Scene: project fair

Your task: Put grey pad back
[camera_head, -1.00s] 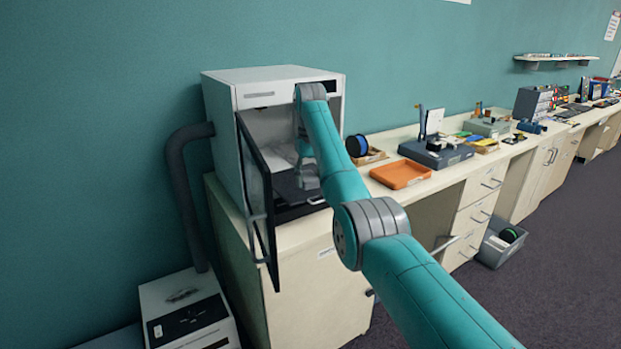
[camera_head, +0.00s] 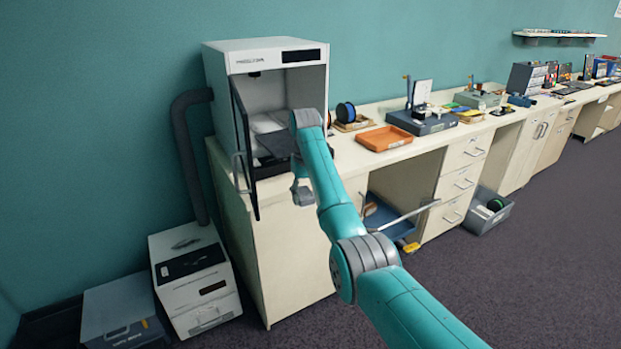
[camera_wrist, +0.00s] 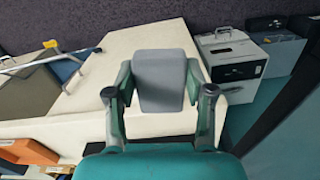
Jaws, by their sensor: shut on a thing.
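My gripper (camera_head: 302,190) is outside the white cabinet machine (camera_head: 226,70), in front of its opening and partly hidden by my arm in the head view. In the wrist view, my gripper (camera_wrist: 162,98) has one finger on each side of a grey pad (camera_wrist: 160,78) with rounded corners and is shut on it. The machine's dark-framed door (camera_head: 243,150) stands open. A dark flat plate (camera_head: 275,144) shows at the machine's opening, with a pale surface behind it.
An orange tray (camera_head: 384,138) and a blue spool (camera_head: 345,112) are on the counter to the right. A blue cart (camera_head: 385,215) with a pale handle stands under the counter. A grey bin (camera_head: 487,212) and a white box unit (camera_head: 195,280) are on the floor.

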